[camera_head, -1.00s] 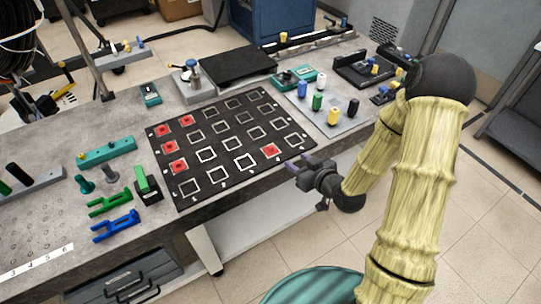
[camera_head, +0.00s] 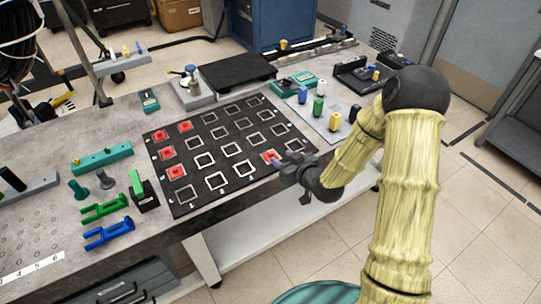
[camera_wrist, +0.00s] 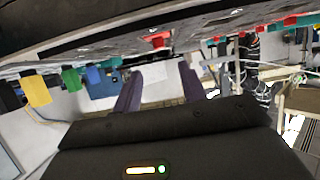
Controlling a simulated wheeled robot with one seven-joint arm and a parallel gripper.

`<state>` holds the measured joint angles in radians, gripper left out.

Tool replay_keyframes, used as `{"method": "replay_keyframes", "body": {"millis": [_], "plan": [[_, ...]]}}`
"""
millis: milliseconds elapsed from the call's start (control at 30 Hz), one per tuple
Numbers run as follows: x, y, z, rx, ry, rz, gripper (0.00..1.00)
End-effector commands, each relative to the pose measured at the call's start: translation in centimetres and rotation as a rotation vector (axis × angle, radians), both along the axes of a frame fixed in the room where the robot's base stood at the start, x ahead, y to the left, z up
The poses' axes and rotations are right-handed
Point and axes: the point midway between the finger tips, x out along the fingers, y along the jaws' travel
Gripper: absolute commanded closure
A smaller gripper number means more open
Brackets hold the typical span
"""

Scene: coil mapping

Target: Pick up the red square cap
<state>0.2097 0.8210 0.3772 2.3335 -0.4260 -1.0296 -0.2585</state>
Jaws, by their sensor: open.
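A black mat (camera_head: 229,181) with a grid of white square outlines lies on the workbench. One red square cap (camera_head: 270,157) sits near its right front edge; a red piece shows above my fingers in the wrist view (camera_wrist: 157,40). Other red square caps (camera_head: 161,136) (camera_head: 185,127) (camera_head: 167,153) (camera_head: 176,172) sit at the mat's left side. My gripper (camera_head: 280,162) is open and empty at the right front edge, close to the single cap. Its two purple fingers (camera_wrist: 160,88) are spread in the wrist view. Whether they touch the cap is not clear.
A grey plate (camera_head: 325,117) with coloured cylinders stands right of the mat. Green (camera_head: 104,208) and blue (camera_head: 108,233) forked parts lie to the left. A black flat block (camera_head: 237,71) stands behind. The bench's front edge (camera_head: 215,217) runs below my gripper.

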Motion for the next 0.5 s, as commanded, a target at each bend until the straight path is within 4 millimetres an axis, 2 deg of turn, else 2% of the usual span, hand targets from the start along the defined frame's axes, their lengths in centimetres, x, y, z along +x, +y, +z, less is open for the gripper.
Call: {"method": "replay_keyframes", "body": {"millis": [167, 500], "plan": [[1.6, 1.1, -0.8, 0.001, -0.001, 0.001, 0.58], [1.7, 1.2, -0.9, 0.0, 0.0, 0.0, 0.58]]}}
